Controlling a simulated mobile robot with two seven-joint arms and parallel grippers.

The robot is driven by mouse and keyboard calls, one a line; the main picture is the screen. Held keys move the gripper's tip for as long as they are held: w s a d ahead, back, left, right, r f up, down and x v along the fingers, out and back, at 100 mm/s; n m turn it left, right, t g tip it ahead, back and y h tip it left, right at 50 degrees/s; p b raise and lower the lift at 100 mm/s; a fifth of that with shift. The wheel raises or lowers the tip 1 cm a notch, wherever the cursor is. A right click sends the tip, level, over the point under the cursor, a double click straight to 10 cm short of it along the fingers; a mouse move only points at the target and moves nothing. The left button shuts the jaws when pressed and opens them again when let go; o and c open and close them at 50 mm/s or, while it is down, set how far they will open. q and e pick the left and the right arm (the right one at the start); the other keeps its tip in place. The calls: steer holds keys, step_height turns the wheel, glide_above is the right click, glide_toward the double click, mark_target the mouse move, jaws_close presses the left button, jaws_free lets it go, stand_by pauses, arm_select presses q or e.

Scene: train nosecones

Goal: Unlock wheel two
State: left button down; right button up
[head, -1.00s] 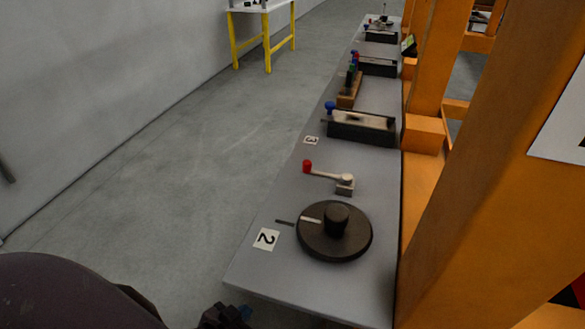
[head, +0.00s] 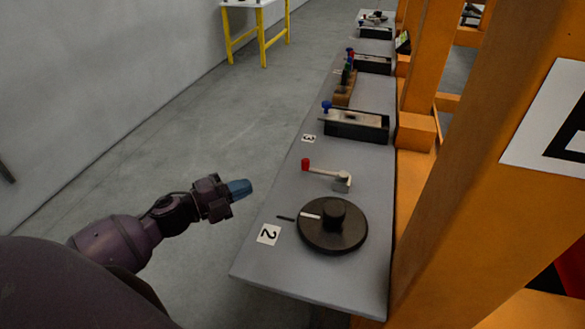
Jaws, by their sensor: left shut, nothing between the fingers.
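The black wheel (head: 345,236) with a raised centre knob lies on the grey bench (head: 270,265), beside a card marked 2 (head: 268,234). A white mark on the wheel's left side lines up roughly with a dark line on the bench. A crank lever with a red knob (head: 306,165) is mounted just beyond the wheel. My left gripper (head: 243,188) is shut and empty, with blue fingertips. It hovers left of the bench edge, apart from the wheel. My right gripper is not in view.
Beyond the crank are a card marked 3 (head: 309,139), a dark box with a blue knob (head: 357,124) and a wooden block with coloured pegs (head: 344,90). Orange posts (head: 480,200) stand along the bench's right side.

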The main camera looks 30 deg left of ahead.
arm_select(q)
steer(key=shift+s+d+r+m+g+h, duration=0.1)
steer(key=shift+s+d+m+g+h, duration=0.25)
steer(key=shift+m, duration=0.3)
steer(key=shift+d+r+m+g+h, duration=0.1)
steer(key=shift+m+g+h, duration=0.3)
steer(key=shift+m+h, duration=0.25)
steer(key=shift+s+d+r+m+g+h, duration=0.1)
steer(key=shift+s+d+m+g+h, duration=0.25)
steer(key=shift+m, duration=0.35)
steer(key=shift+w+a, duration=0.1)
steer(key=shift+w, duration=0.05)
steer(key=shift+w, duration=0.1)
